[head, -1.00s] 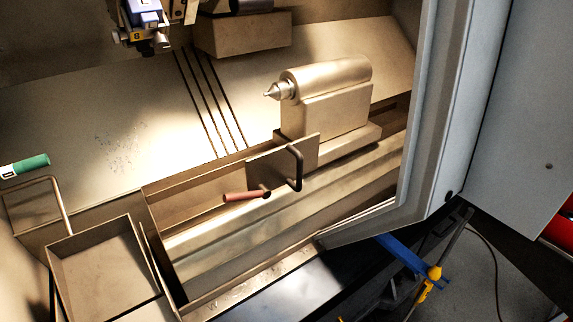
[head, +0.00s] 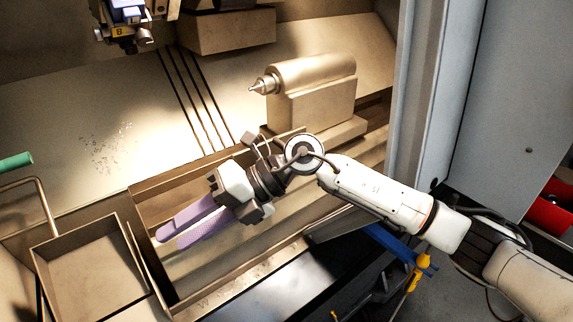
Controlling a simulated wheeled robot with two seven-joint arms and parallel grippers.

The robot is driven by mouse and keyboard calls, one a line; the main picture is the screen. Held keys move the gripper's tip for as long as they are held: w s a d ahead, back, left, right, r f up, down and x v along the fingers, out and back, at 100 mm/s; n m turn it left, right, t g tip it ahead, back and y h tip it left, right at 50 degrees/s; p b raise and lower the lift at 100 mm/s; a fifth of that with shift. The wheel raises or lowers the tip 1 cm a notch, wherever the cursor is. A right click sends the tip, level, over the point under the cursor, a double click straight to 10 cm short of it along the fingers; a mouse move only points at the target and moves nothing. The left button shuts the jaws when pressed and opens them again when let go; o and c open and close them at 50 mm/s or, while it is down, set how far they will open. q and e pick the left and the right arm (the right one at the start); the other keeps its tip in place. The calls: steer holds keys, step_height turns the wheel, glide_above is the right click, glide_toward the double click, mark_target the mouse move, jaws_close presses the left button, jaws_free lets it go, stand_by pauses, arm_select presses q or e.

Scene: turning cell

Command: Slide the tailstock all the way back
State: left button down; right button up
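The tailstock (head: 312,100) is a beige block with a rounded barrel and a pointed metal centre (head: 263,84) facing left. It sits on the bed rails toward the right of the machine. My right gripper (head: 172,240) reaches in from the right, in front of and below the tailstock, with its purple fingers pointing left and down over the rails. The fingers look a little apart, with nothing seen between them. The tailstock's dark bar and reddish handle are hidden behind my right wrist and gripper. My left gripper is out of view.
A beige tray (head: 92,268) stands at the lower left, near a green-gripped handle (head: 15,162). The grey machine door (head: 425,95) stands beside my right arm. A blue bar with a yellow clamp (head: 415,275) lies below my arm.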

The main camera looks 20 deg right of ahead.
steer(key=w+d+r+t+h, duration=0.2)
steer(key=w+d+h, duration=0.2)
steer(key=d, duration=0.4)
steer(key=w+d+r+m+t+h, duration=0.15)
steer(key=w+d+h, duration=0.25)
steer(key=d, duration=0.4)
steer(key=w+d+r+n+t+h, duration=0.1)
steer(key=w+d+r+h, duration=0.25)
steer(key=d, duration=0.45)
steer(key=shift+m, duration=0.25)
steer(key=x, duration=0.3)
steer(key=p+x, duration=0.1)
steer(key=x, duration=0.6)
steer(key=shift+w+a, duration=0.1)
steer(key=shift+w, duration=0.35)
jaws_close()
